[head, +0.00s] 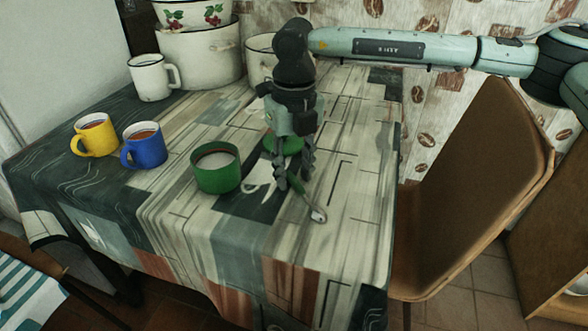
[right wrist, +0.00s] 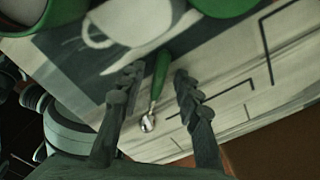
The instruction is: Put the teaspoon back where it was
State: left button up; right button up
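The teaspoon (head: 318,214) has a green handle and a shiny metal bowl. It appears to lie on the patterned tablecloth near the table's right side, bowl toward the front right. In the right wrist view the teaspoon (right wrist: 160,78) lies between my fingers, with a gap to each side. My right gripper (head: 294,183) points down over the handle, open; its two fingers (right wrist: 158,76) stand apart. Whether the fingertips touch the cloth I cannot tell. My left gripper is not in view.
A green mug (head: 216,178) stands left of my right gripper. A green round dish (head: 291,146) is partly hidden behind the gripper. Blue (head: 144,149) and yellow (head: 94,137) mugs stand farther left; a white mug (head: 152,78) and enamel pots (head: 205,58) stand behind. The table's front is clear.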

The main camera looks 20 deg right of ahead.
aim_at(294, 179)
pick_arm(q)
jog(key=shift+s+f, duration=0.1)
pick_arm(e)
jog(key=shift+r, duration=0.25)
notch_tip(294, 179, up, 3)
jog(key=shift+f, duration=0.15)
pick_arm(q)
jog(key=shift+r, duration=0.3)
pick_arm(e)
notch_tip(294, 179, up, 9)
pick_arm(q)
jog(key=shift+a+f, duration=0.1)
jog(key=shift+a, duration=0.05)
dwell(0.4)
